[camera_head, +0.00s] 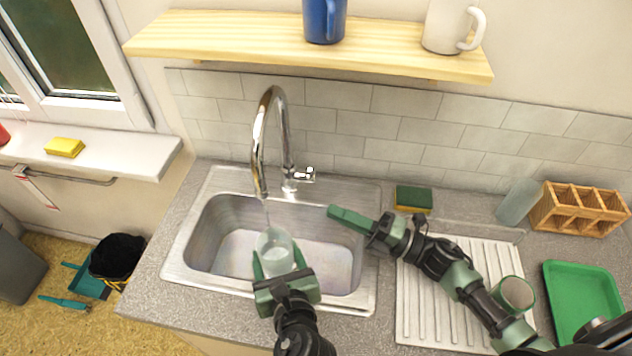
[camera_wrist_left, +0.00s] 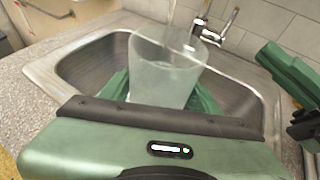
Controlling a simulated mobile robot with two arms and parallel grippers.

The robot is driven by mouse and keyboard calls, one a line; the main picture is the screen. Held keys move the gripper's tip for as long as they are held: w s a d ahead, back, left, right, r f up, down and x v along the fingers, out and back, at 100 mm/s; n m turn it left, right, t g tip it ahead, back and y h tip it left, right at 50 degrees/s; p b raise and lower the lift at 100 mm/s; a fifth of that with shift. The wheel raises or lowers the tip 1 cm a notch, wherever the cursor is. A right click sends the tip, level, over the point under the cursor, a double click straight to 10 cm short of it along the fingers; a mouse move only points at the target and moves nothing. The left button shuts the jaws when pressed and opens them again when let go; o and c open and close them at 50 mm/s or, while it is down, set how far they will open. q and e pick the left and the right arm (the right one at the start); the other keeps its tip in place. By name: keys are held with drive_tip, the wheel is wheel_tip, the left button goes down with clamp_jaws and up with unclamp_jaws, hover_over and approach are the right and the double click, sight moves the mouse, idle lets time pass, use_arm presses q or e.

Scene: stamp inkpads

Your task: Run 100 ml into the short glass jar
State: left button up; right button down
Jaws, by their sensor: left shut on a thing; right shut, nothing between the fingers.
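The short glass jar (camera_head: 275,250) is held upright over the sink by my left gripper (camera_head: 273,268), whose fingers are shut around it. A thin stream of water runs from the tap (camera_head: 262,150) down toward the jar's mouth. In the left wrist view, the jar (camera_wrist_left: 165,70) is clear and slightly cloudy, with the stream entering at its top; the water level in it is hard to read. My right gripper (camera_head: 340,216) is shut and empty, to the right of the jar near the tap's lever (camera_head: 306,174).
The steel sink (camera_head: 190,262) is below the jar. A sponge (camera_head: 413,198), a white draining mat (camera_head: 420,310), a green tray (camera_head: 585,300), a wooden rack (camera_head: 580,208) and another glass (camera_head: 517,203) stand to the right. A shelf (camera_head: 230,38) with mugs hangs above.

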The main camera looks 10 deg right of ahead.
sight(310, 173)
use_arm(q)
drive_tip(key=shift+s, duration=0.1)
drive_tip(key=shift+d, duration=0.1)
use_arm(e)
drive_tip(key=w+a+t+h, duration=0.2)
drive_tip(key=w+a, duration=0.1)
drive_tip(key=w, duration=0.6)
drive_tip(key=shift+r+h, duration=0.3)
drive_tip(key=shift+w+d+r, duration=0.1)
